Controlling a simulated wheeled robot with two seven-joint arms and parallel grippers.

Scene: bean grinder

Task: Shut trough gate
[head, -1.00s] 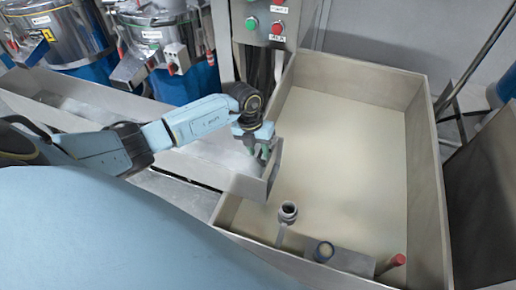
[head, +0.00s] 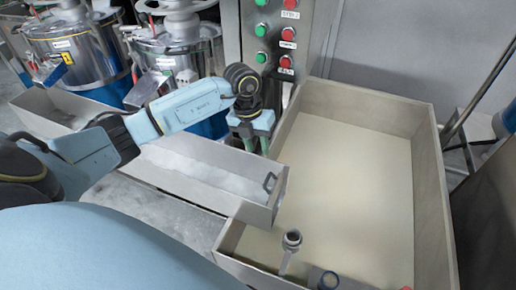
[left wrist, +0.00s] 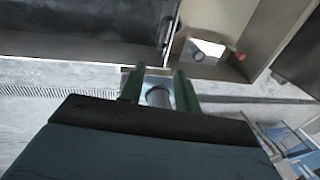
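The long grey trough (head: 180,165) runs down to the large tank and holds whitish liquid. Its gate (head: 275,195) is the plate at the trough's right end and carries a dark handle (head: 270,182). The gate stands across the trough end; I cannot tell whether it is fully seated. My left gripper (head: 257,148) hangs above and behind the handle, apart from it, with its green fingers pointing down. In the left wrist view the fingers (left wrist: 157,85) are spread with nothing gripped between them, and the dark handle (left wrist: 165,32) shows beyond them. My right gripper is not in view.
The large tank (head: 433,190) with pale liquid stands at the right, with a pipe fitting (head: 291,240) at its near end. A control panel (head: 278,40) with red and green buttons rises behind my left gripper. Steel grinders (head: 175,50) stand behind the trough.

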